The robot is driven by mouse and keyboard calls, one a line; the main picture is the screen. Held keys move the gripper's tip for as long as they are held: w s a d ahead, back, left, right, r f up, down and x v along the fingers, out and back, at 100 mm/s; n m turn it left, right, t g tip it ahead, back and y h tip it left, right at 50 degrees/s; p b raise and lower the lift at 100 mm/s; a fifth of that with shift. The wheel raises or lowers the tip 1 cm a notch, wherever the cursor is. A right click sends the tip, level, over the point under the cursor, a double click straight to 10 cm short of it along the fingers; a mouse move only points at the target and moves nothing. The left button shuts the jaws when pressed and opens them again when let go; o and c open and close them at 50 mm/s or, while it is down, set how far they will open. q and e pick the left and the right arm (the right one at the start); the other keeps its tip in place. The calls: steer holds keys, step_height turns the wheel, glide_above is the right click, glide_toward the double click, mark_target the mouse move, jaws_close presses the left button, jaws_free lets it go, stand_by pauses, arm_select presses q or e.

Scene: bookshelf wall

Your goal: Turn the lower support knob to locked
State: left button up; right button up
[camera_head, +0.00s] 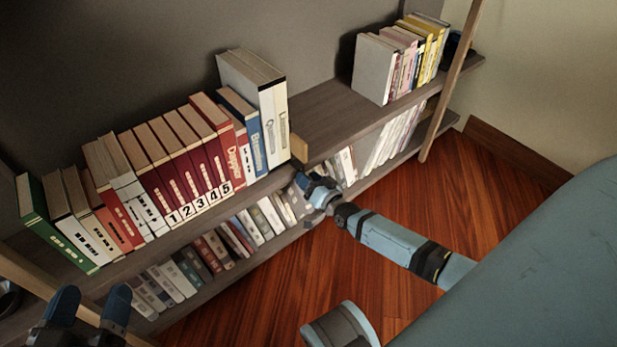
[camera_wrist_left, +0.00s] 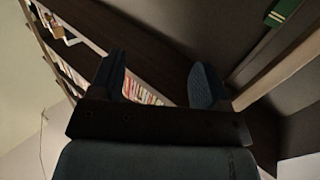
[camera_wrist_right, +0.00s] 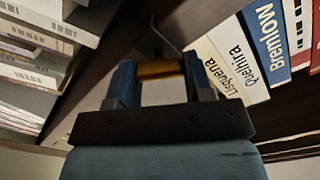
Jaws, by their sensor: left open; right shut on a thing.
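The knob (camera_wrist_right: 162,70), a short brass-coloured bar, sits between the fingers of my right gripper (camera_wrist_right: 157,84) in the right wrist view. The gripper is shut on it, close under the shelf by a dark bracket (camera_wrist_right: 150,44). In the head view my right gripper (camera_head: 312,188) is at the shelf's front edge, below the white books; there I cannot make out the knob. Any lock marking is not readable. My left gripper (camera_head: 88,312) is open and empty at the lower left. It also shows in the left wrist view (camera_wrist_left: 157,82), with nothing between its fingers.
Several books (camera_head: 175,165) line the upper shelf (camera_head: 335,108), and more books (camera_head: 190,270) fill the lower one. A slanted wooden post (camera_head: 452,80) stands at the right end. The wooden floor (camera_head: 430,200) in front is open.

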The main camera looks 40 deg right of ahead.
steer(key=m, duration=0.3)
steer(key=shift+m, duration=0.3)
arm_select(q)
steer(key=shift+w+a+f+m+b, duration=0.15)
steer(key=shift+m+b, duration=0.15)
steer(key=shift+b, duration=0.25)
arm_select(e)
steer(key=shift+f+m, duration=0.2)
steer(key=shift+m, duration=3.6)
arm_select(q)
steer(key=shift+w+r, duration=0.15)
steer(key=shift+r, duration=0.15)
arm_select(e)
steer(key=o, duration=0.7)
steer(key=shift+o, duration=1.1)
arm_select(q)
steer(key=shift+s+f, duration=0.2)
steer(key=shift+f, duration=0.1)
